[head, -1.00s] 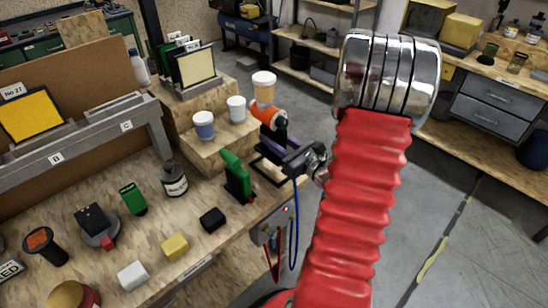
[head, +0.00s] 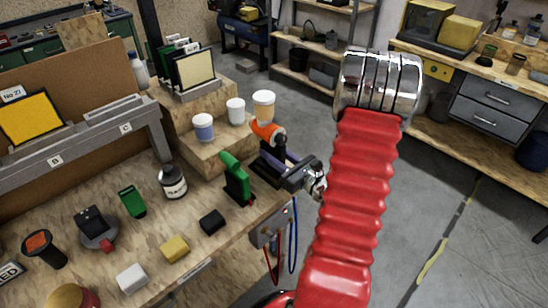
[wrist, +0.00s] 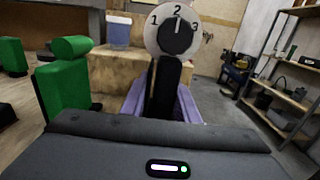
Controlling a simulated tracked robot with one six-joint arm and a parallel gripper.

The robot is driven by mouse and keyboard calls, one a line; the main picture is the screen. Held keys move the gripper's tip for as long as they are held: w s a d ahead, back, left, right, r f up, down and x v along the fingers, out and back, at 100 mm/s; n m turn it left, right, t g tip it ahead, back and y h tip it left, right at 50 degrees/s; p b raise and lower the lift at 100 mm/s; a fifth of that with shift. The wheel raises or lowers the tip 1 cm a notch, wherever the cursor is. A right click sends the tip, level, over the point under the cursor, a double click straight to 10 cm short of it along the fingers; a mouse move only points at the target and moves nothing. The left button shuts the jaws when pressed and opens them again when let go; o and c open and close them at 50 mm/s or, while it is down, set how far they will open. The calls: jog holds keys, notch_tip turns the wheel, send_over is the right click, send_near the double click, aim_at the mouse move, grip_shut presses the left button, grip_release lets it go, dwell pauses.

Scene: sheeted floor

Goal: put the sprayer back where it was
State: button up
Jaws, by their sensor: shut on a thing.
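The sprayer (head: 266,130) is orange and black with a white-capped cup on top. It is upright at the bench's right end, beside the wooden step. My gripper (head: 273,160) is shut on its black handle. In the wrist view the sprayer's round 1-2-3 dial (wrist: 178,32) faces me, and its handle stands between my purple fingers (wrist: 163,95). A green tool (head: 236,180) stands upright just left of my gripper, and it also shows in the wrist view (wrist: 65,90). I cannot tell whether the sprayer's bottom touches anything.
Open floor is to the right.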

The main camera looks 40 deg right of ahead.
jog(key=shift+f, duration=0.95)
jog(key=o, duration=0.7)
jog(key=shift+f, duration=0.15)
jog(key=shift+c, duration=0.2)
jog(key=s, duration=1.2)
jog(key=shift+d, duration=0.15)
